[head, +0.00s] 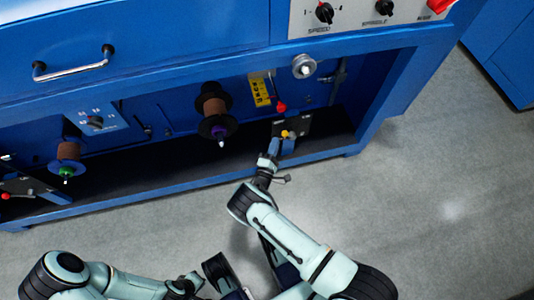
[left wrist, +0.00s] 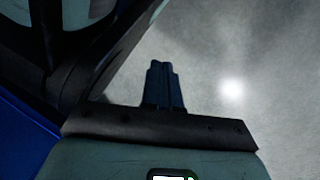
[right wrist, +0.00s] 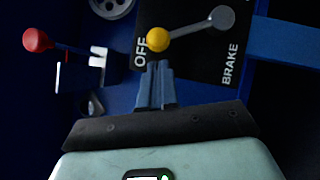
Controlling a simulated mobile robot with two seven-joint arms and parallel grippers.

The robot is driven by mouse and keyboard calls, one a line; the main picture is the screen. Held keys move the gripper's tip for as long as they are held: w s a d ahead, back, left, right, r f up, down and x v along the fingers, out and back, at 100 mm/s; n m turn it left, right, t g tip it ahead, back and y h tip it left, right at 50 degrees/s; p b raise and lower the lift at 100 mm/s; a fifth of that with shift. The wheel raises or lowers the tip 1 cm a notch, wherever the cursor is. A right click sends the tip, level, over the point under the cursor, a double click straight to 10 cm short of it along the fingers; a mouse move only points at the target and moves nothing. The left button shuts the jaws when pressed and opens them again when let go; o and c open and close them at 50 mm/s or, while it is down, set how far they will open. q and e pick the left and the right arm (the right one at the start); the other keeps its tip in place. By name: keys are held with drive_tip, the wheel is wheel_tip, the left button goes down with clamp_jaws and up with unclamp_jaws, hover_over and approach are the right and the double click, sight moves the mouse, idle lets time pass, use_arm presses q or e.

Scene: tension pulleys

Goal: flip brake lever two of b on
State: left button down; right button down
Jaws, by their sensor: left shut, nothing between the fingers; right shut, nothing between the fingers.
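A brake lever with a yellow knob (right wrist: 158,40) shows in the right wrist view. Its metal arm runs from a round grey pivot (right wrist: 222,17) towards the OFF label, on a black plate (right wrist: 190,62) marked BRAKE. In the head view the yellow knob (head: 285,133) is low on the right of the blue machine. My right gripper (right wrist: 155,66) is shut and empty, its fingertips just below the knob; whether they touch it is unclear. It also shows in the head view (head: 288,145). My left gripper (left wrist: 163,68) is shut and empty over the grey floor.
Two spools, brown with a purple hub (head: 214,107) and green-hubbed (head: 68,152), hang further left. Another red knob (head: 5,196) is at far left. The floor in front is clear.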

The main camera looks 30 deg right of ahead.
drive_tip(key=shift+d+r, duration=0.2)
drive_tip(key=shift+d, duration=0.4)
